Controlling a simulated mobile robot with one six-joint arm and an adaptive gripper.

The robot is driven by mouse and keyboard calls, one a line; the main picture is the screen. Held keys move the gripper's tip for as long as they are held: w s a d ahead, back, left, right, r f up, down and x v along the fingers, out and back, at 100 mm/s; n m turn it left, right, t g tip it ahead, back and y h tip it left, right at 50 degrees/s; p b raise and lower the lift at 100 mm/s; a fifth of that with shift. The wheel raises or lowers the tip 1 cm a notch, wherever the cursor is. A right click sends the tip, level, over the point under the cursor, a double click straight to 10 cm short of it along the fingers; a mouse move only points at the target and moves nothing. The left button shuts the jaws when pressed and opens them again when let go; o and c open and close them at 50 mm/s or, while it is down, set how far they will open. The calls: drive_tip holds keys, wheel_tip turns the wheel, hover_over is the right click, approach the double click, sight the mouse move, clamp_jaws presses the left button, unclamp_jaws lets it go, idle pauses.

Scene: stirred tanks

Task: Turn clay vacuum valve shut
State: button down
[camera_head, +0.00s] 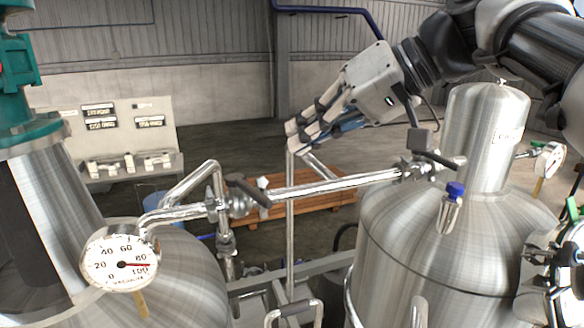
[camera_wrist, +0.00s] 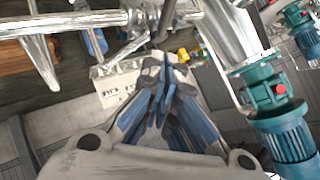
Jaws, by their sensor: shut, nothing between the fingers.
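Two valves with dark lever handles sit on the steel pipe between the tanks in the head view. The left valve (camera_head: 238,200) has its lever (camera_head: 249,189) slanting across the pipe; the right valve (camera_head: 415,168) has its lever (camera_head: 437,158) pointing right. No readable label shows which is the clay vacuum valve. My gripper (camera_head: 296,134) is shut and empty above the pipe, between the two valves and apart from both. In the wrist view its fingers (camera_wrist: 168,72) are together, with a valve (camera_wrist: 150,16) and a dark lever (camera_wrist: 166,20) beyond the tips.
The left tank (camera_head: 180,275) carries a vacuum gauge (camera_head: 120,262). The right tank (camera_head: 445,245) has a blue-capped fitting (camera_head: 454,190) near the pipe. A thin upright pole (camera_head: 290,215) stands below my gripper. A wooden pallet (camera_head: 318,200) and labelled panel (camera_head: 122,125) are behind.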

sight(260, 194)
drive_tip(key=a+f, duration=0.4)
drive_tip(key=f, duration=0.2)
drive_tip(key=shift+s+a, duration=0.15)
drive_tip(key=shift+a, duration=0.2)
drive_tip(key=shift+b, duration=0.3)
drive_tip(key=s+a+b, duration=0.1)
drive_tip(key=s+m+t+b, duration=0.1)
drive_tip(key=shift+s+a+h+b, duration=0.25)
drive_tip(key=shift+a+h+b, duration=0.05)
drive_tip(key=shift+a+b, duration=0.1)
drive_tip(key=shift+w, duration=0.1)
drive_tip(key=shift+r, duration=0.1)
